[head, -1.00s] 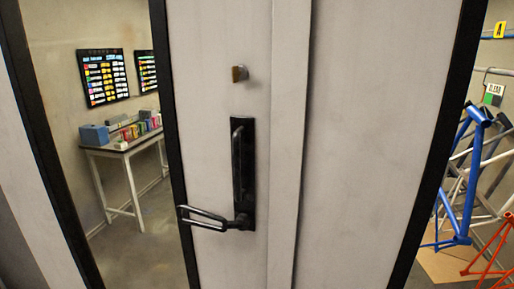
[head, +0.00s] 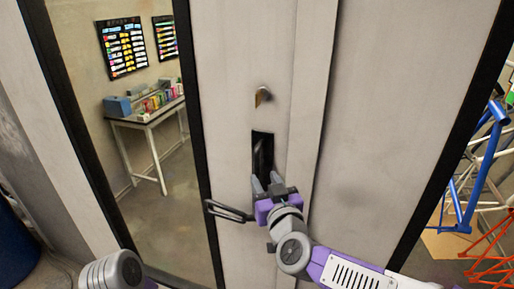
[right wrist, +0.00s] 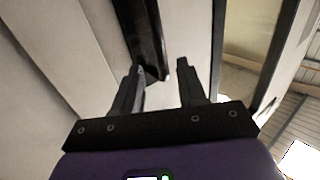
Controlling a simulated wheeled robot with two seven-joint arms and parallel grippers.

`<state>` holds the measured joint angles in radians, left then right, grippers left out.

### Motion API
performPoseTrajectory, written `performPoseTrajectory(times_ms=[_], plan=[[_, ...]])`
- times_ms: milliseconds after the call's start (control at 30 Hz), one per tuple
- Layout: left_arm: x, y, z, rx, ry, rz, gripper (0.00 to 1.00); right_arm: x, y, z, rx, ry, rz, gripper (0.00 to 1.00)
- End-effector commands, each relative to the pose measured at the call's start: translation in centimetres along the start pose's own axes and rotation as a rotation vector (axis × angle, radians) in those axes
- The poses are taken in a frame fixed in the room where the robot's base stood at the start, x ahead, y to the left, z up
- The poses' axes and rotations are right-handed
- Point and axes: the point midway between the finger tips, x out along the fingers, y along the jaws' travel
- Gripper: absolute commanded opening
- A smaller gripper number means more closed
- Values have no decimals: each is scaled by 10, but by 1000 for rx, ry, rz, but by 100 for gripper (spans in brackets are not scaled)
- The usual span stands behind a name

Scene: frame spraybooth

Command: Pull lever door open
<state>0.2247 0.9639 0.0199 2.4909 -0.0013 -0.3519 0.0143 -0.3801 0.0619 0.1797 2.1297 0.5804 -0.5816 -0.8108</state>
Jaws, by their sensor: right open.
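The grey door (head: 228,100) carries a black handle plate (head: 262,148) with an upright bar, and a black looped lever (head: 228,211) sticks out to the left at its foot. My right gripper (head: 266,180) is open in front of the lower part of the plate, to the right of the lever's loop. It hides the plate's foot and the lever's pivot. In the right wrist view, the black handle (right wrist: 150,40) shows just beyond the open fingers (right wrist: 160,75), nothing between them. Contact cannot be told. My left gripper is out of view.
A small lock knob (head: 263,95) sits above the plate. A raised upright strip (head: 313,100) runs right of it. Through the glass on the left stands a table (head: 150,118) with boxes. Blue and orange frames (head: 470,185) stand at the right.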

Motion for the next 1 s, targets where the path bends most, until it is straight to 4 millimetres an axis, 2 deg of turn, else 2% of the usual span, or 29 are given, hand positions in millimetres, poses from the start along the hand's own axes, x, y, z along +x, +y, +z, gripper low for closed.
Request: performPoseTrajectory(times_ms=[33, 100, 500, 600, 967, 1000], plan=[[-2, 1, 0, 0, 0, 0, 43, -2, -1, -10, -2, 15, 0, 41], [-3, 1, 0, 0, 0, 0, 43, 1, -2, -15, -4, 24, 1, 41], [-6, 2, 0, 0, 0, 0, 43, 57, -1, -15, -4, 22, 2, 41], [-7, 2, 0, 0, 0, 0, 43, 66, -1, -15, -4, 22, 1, 41], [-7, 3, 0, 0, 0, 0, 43, 72, -1, -15, -4, 23, 1, 41], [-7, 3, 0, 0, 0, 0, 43, 72, -1, -15, -4, 23, 1, 38]])
